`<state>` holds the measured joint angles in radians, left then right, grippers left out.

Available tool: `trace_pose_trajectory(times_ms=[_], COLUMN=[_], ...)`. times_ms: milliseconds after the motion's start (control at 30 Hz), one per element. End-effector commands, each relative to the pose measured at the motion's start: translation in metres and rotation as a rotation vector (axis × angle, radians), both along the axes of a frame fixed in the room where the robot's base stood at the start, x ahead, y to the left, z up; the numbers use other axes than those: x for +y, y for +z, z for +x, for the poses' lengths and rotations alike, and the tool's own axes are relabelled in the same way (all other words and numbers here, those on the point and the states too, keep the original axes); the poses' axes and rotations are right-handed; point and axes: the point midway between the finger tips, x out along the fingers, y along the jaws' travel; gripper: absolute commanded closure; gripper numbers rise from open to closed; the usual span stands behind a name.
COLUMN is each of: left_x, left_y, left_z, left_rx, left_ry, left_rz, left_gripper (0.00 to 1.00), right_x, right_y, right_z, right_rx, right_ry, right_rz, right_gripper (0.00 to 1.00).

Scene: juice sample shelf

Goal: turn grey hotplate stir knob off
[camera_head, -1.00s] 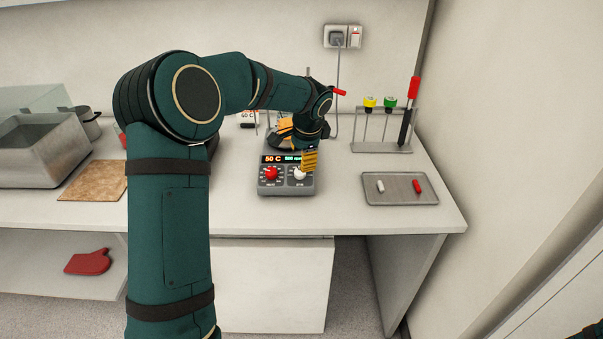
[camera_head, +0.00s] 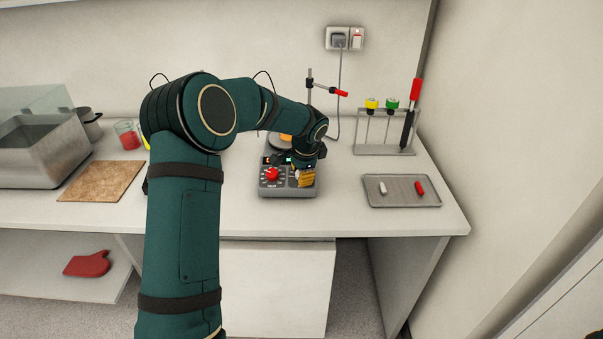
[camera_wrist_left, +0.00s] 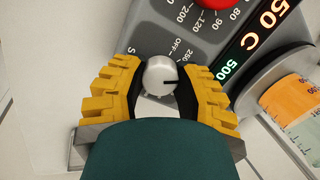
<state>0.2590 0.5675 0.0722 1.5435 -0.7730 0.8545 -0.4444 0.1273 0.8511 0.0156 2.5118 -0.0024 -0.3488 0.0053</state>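The grey hotplate (camera_head: 286,192) stands on the bench, with a red knob (camera_head: 271,174) on the left of its front panel. The white stir knob (camera_wrist_left: 160,76) shows in the left wrist view. Its dark pointer line points right, away from the OFF mark at its upper right. My left gripper (camera_head: 305,178) is over the right of the panel and hides the stir knob in the head view. Its yellow fingers stand apart on both sides of the knob; whether they touch it I cannot tell.
A beaker with orange contents (camera_wrist_left: 288,100) is on the plate behind the panel. A stand with a red-tipped clamp (camera_head: 340,92) rises behind. To the right are a tray (camera_head: 400,202) and a rack (camera_head: 384,150). The bench front is clear.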

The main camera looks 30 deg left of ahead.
Motion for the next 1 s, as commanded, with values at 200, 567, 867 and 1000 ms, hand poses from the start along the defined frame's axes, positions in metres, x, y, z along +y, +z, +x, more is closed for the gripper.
trace_pose_trajectory(times_ms=[200,567,867,1000], left_x=[0.0000,-0.0003,-0.0001,-0.0001], left_y=[0.0003,0.0003,0.0006,0.0005], left_z=[0.0000,0.0003,0.0006,0.0004], left_rx=[-0.001,-0.022,-0.066,-0.088], left_ry=[0.004,0.131,0.383,0.510], left_rz=[-0.001,-0.036,-0.104,-0.141], left_gripper=[1.00,1.00,1.00,1.00], right_x=[-0.0001,-0.0001,-0.0002,-0.0001], right_y=[-0.0001,-0.0016,-0.0035,-0.0040], right_z=[0.0000,0.0002,0.0007,0.0007], right_rx=[0.000,-0.001,-0.002,-0.002], right_ry=[0.000,0.000,-0.001,-0.001], right_rz=[0.000,0.000,0.000,0.000], right_gripper=[0.53,0.53,0.53,0.53])
